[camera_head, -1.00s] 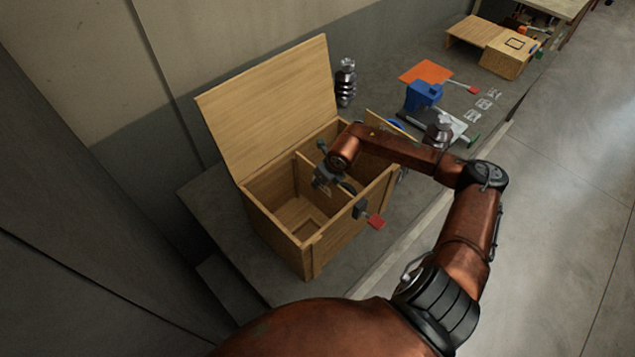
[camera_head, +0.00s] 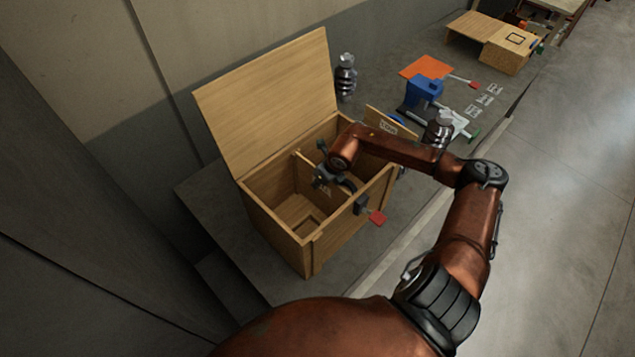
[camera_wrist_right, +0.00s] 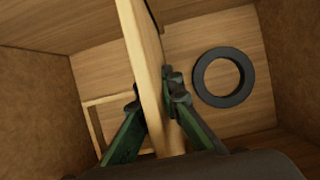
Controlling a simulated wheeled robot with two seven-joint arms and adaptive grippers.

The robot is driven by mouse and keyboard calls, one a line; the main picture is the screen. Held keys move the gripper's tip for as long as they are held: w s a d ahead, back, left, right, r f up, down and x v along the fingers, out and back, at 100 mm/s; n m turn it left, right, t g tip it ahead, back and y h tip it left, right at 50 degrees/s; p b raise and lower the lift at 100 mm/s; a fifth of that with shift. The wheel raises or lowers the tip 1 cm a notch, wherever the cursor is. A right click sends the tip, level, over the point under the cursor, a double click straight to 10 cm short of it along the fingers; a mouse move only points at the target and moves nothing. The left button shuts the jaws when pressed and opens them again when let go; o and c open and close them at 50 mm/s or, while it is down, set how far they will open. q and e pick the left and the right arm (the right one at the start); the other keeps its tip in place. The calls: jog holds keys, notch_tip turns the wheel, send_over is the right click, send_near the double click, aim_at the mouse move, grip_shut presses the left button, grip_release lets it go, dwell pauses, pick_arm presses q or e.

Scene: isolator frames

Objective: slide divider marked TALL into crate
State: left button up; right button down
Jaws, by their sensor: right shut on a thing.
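The wooden crate (camera_head: 268,215) stands on the bench with its lid (camera_head: 268,95) open at the back. My right gripper (camera_head: 326,180) is down inside the crate opening, shut on the top edge of a pale wooden divider (camera_head: 306,176). The divider stands upright across the crate's inside. In the right wrist view the fingers (camera_wrist_right: 158,108) pinch both faces of the divider (camera_wrist_right: 150,70). The marking on it is too small to read, and its lower edge is hidden. My left gripper is not in view.
A dark ring (camera_wrist_right: 223,77) lies on the crate floor right of the divider. A labelled panel (camera_head: 388,126) stands at the crate's right. A red-handled clamp (camera_head: 368,211) sticks out at the front. A blue block (camera_head: 424,90) and an orange sheet (camera_head: 426,67) lie beyond.

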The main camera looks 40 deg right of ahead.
jog(key=c, duration=2)
grip_release()
jog(key=shift+c, duration=0.2)
jog(key=v, duration=1.2)
